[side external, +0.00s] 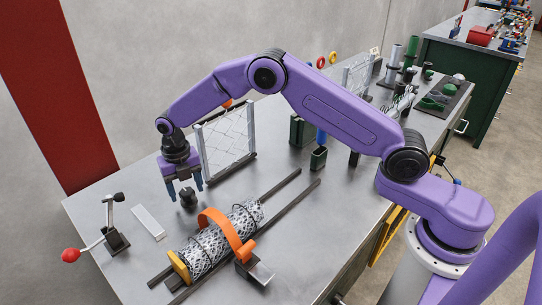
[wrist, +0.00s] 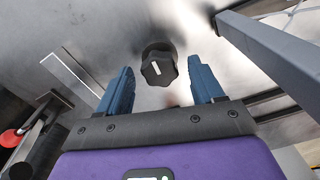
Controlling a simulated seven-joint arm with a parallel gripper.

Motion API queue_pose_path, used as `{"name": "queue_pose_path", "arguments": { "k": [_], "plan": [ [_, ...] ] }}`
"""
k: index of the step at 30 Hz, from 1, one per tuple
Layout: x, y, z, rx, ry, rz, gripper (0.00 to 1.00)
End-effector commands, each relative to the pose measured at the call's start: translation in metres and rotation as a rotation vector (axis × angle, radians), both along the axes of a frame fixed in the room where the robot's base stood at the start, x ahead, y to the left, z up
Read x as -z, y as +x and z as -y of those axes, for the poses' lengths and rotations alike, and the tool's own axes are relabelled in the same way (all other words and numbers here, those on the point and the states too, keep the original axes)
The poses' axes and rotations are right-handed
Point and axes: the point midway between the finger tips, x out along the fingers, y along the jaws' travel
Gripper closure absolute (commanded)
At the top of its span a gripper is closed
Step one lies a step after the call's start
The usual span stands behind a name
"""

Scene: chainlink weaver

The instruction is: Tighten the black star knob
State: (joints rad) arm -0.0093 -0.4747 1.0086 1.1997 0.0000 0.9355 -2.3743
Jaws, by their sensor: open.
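The black star knob (side external: 188,197) stands on the grey metal table just below my gripper in the side view. In the wrist view the knob (wrist: 158,66) shows from above, with a short white mark on its top. My gripper (side external: 184,189) points down over the knob with its blue fingers apart. In the wrist view the fingers of my gripper (wrist: 162,78) lie to either side of the knob's near edge, with clear gaps. No contact with the knob shows.
A framed chain-link panel (side external: 227,145) stands close behind my gripper. A mesh roll (side external: 222,240) under an orange strap (side external: 229,232) lies on rails in front. A red-knobbed lever (side external: 110,232) and a pale flat strip (side external: 149,222) are at left.

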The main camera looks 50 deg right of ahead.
Motion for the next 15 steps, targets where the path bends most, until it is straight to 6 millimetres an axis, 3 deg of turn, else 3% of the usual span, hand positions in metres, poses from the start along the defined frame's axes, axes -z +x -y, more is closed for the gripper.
{"name": "queue_pose_path", "arguments": {
  "k": [1, 15],
  "plan": [
    [-0.012, 0.002, -0.001, 0.006, 0.003, 0.006, 0.33],
    [-0.093, 0.001, -0.001, 0.011, 0.003, 0.006, 0.33]
  ]
}}
